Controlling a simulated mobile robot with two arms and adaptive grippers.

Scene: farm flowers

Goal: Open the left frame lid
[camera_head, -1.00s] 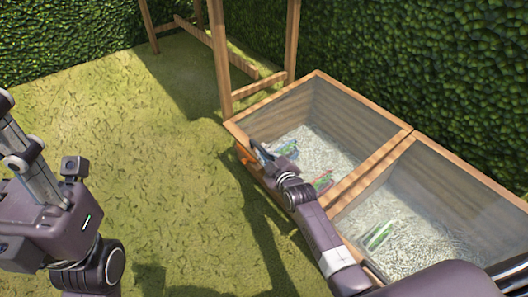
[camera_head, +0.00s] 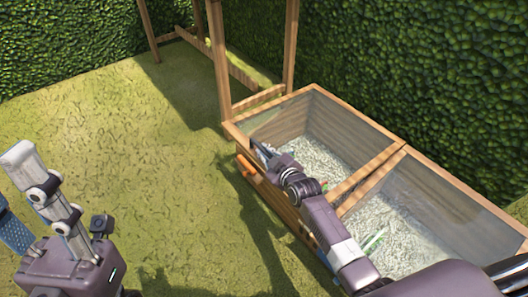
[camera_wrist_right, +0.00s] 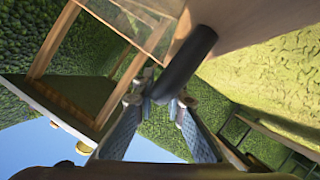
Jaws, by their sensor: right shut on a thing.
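The left frame lid (camera_head: 360,122) is a wood-rimmed clear pane on the far-left half of a wooden cold frame. My right gripper (camera_head: 262,150) is at its front left edge in the head view. In the right wrist view, the right gripper (camera_wrist_right: 168,100) is shut on a dark round handle (camera_wrist_right: 188,58) beside the wooden rim. The arm hides part of the lid's front edge, and I cannot tell whether the lid is lifted. My left gripper (camera_head: 40,200) is partly in view at the lower left, away from the frame, with nothing seen in it.
The right frame lid (camera_head: 455,205) adjoins on the right, with gravel and green plants under the panes. A wooden post structure (camera_head: 222,60) stands at the left end. A hedge (camera_head: 430,60) runs close behind. Open grass (camera_head: 130,140) lies left and in front.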

